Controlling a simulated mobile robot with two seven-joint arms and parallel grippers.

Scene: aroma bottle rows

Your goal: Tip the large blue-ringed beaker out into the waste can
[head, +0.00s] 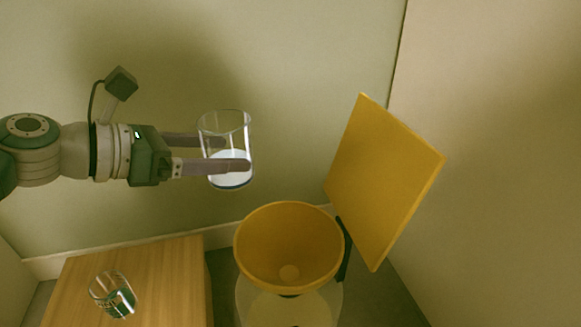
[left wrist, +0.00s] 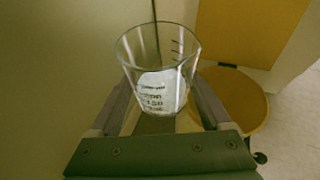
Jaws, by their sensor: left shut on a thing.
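My left gripper (head: 212,154) is shut on a large clear glass beaker (head: 234,131) with a dark blue band near its base. The beaker is upright or nearly so, with pale content low in it. In the left wrist view the beaker (left wrist: 158,60) stands between the two fingers, its printed white label facing the camera. The yellow waste can (head: 262,250) is open, below and to the right of the beaker. It also shows in the left wrist view (left wrist: 250,105), at the right behind the beaker. My right gripper is in neither view.
The can's raised yellow lid (head: 382,180) stands up on its right side. A small glass beaker with dark green markings (head: 113,295) is on a wooden table (head: 170,270) at lower left. Walls close off the back and right. The air between beaker and can is clear.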

